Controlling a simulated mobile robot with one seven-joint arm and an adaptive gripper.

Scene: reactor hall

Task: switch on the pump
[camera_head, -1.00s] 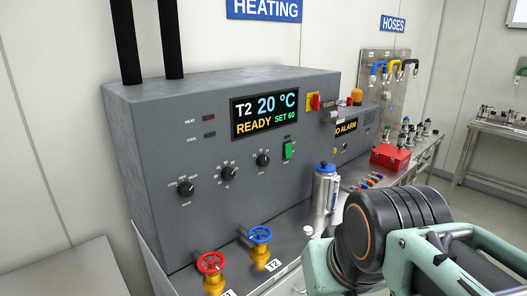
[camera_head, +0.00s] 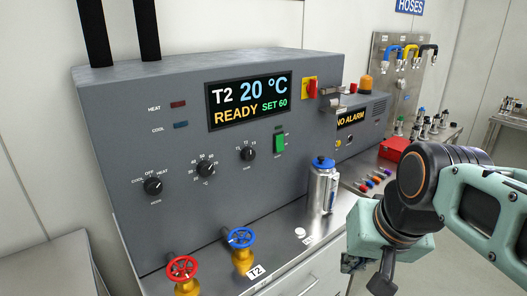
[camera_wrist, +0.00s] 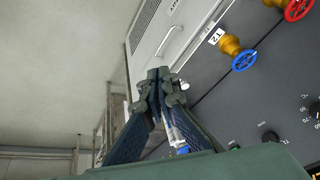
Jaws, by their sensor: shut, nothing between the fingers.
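The grey heating unit (camera_head: 225,205) carries a green rocker switch (camera_head: 280,143), right of its knobs and below its display (camera_head: 249,100). The switch's label is too small to read. The display reads T2 20 °C, READY, SET 60. My gripper (camera_wrist: 158,77) is shut and empty in the wrist view, its fingertips together. In the head view it is low at the right, apart from the panel and well short of the green switch; its fingertips are hard to make out there.
A steel flask with a blue lid (camera_head: 323,188) stands on the counter between my arm and the panel. Red (camera_head: 182,268) and blue (camera_head: 240,237) valve wheels stick out in front. Dark knobs (camera_head: 206,168) line the panel. A red box (camera_head: 393,148) sits farther back.

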